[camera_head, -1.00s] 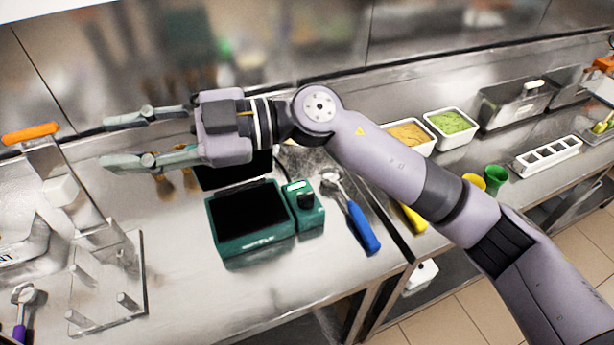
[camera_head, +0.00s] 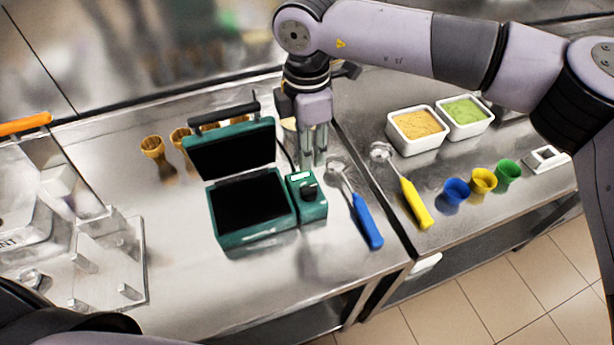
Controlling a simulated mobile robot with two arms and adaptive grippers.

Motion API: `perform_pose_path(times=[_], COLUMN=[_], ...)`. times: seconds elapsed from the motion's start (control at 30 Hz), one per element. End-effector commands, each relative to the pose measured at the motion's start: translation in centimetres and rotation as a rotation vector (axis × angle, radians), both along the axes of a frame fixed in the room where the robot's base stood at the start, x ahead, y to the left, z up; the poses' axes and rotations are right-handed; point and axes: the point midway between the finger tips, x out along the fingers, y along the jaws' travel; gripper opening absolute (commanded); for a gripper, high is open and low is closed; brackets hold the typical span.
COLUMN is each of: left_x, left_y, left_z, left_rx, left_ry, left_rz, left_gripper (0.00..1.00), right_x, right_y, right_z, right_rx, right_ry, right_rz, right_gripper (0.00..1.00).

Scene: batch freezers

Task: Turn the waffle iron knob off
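The green waffle iron (camera_head: 226,236) stands open on the steel counter, with its lid (camera_head: 231,148) raised and its dark plate bare. Its control box (camera_head: 313,211) is joined at the right side. The black knob (camera_head: 308,192) faces up beside a small lit display (camera_head: 300,177). My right gripper (camera_head: 313,160) points down just behind the control box, apart from the knob in the picture. Its two fingers show nearly edge-on, so their opening is unclear; no held thing shows. My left gripper is out of view.
A blue-handled scoop (camera_head: 367,222) lies right of the control box. A yellow-handled scoop (camera_head: 415,204), coloured cups (camera_head: 455,191) and two food tubs (camera_head: 417,145) are farther right. Several cones (camera_head: 153,147) stand left of the lid. A clear stand (camera_head: 110,265) is at left.

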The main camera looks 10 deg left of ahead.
Motion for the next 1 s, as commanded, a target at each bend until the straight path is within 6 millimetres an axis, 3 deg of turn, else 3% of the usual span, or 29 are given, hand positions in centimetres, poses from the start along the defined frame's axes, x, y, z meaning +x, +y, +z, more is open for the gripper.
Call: perform_pose_path(times=[0.3,0.5,0.7,1.0], left_x=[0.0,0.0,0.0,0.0], left_y=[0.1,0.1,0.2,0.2], left_z=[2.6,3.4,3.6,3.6], left_rx=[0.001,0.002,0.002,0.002], left_ry=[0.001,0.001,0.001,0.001], left_rz=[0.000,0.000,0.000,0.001], left_gripper=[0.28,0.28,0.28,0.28], right_x=[-0.1,0.0,0.0,0.0], right_y=[0.0,0.1,0.1,0.0], right_z=[-6.7,-9.7,-10.9,-11.0], right_rx=[0.002,0.002,0.003,0.003], right_ry=[0.005,0.002,0.001,0.001], right_rz=[0.000,0.000,0.001,0.001], right_gripper=[0.32,0.32,0.32,0.28])
